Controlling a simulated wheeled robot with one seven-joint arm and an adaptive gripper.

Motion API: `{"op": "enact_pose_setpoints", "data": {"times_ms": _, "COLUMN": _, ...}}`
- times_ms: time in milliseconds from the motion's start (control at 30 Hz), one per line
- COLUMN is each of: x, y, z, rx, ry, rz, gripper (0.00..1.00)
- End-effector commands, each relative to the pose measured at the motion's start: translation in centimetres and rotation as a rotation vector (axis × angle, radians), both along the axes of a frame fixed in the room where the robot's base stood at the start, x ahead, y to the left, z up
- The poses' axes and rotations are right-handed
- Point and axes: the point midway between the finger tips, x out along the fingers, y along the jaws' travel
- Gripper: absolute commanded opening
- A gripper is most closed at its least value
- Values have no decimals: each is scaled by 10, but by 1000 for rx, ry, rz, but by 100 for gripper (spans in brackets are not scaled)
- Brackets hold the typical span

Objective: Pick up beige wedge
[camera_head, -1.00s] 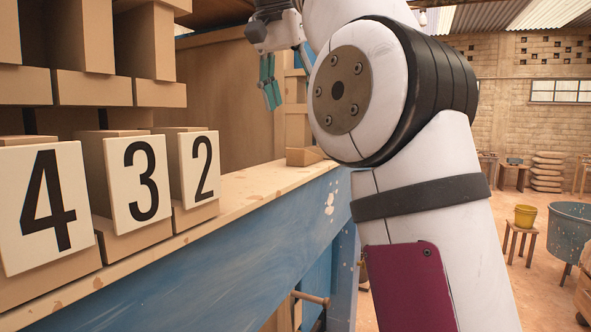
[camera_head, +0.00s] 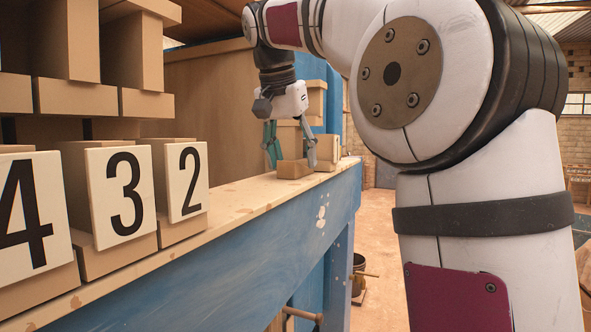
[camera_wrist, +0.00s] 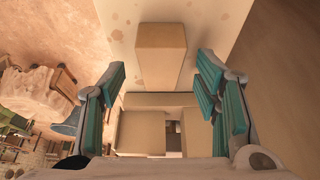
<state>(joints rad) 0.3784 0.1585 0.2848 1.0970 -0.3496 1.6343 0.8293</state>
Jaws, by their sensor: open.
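The beige wedge (camera_head: 293,169) is a small tan block lying on the wooden ledge (camera_head: 240,198), beyond the numbered blocks. It also shows in the wrist view (camera_wrist: 160,55), at the top middle, between the lines of the two fingers. My gripper (camera_head: 291,150) is open, pointing down close above the wedge, with one finger to each side in the picture. Whether the fingertips touch the wedge is unclear.
Blocks numbered 4 (camera_head: 30,210), 3 (camera_head: 122,197) and 2 (camera_head: 186,182) stand on the ledge at left. Tan blocks are stacked above them. Another beige block (camera_head: 327,152) stands right behind the wedge. The ledge between block 2 and the wedge is clear.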

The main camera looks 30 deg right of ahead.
Motion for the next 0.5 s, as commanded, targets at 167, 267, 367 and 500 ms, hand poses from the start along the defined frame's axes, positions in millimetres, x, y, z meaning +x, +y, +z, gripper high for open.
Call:
{"op": "enact_pose_setpoints", "data": {"times_ms": 167, "x": 2, "y": -3, "z": -10, "rx": 0, "ry": -1, "rz": 0, "gripper": 57}}
{"op": "enact_pose_setpoints", "data": {"times_ms": 267, "x": 2, "y": -3, "z": -11, "rx": 0, "ry": -1, "rz": 0, "gripper": 57}}
{"op": "enact_pose_setpoints", "data": {"times_ms": 367, "x": 3, "y": -3, "z": -11, "rx": 0, "ry": -1, "rz": 0, "gripper": 57}}
{"op": "enact_pose_setpoints", "data": {"times_ms": 500, "x": 3, "y": -3, "z": -11, "rx": 0, "ry": -1, "rz": 0, "gripper": 27}}
